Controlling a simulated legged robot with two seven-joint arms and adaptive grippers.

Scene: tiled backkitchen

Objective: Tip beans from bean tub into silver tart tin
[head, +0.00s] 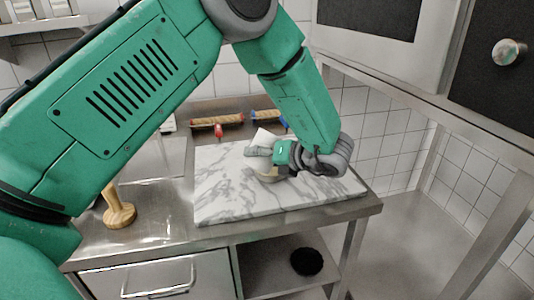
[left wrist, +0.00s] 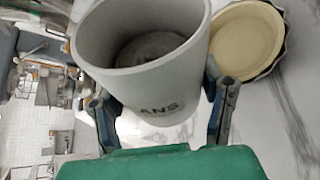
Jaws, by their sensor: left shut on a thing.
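The bean tub (left wrist: 145,85) is a pale grey round tub with dark letters, of which "ANS" shows. It fills the middle of the left wrist view, its open mouth showing a dark grey-brown mass inside. My left gripper (left wrist: 165,112) is shut on the tub, one finger on each side. The silver tart tin (left wrist: 283,62) lies just right of the tub on the marble, with a fluted dark rim and a pale yellow lining. In the head view my left gripper (head: 260,151) is over the marble board; its own arm partly hides the area. My right gripper is not in view.
A marble board (head: 225,195) covers the right of the steel counter. Two rolling-pin-like items (head: 217,120) (head: 268,116) lie behind it. A wooden stamper (head: 118,210) stands at left. A dark round brush-like item (head: 307,262) sits on the shelf below. The board's front left is clear.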

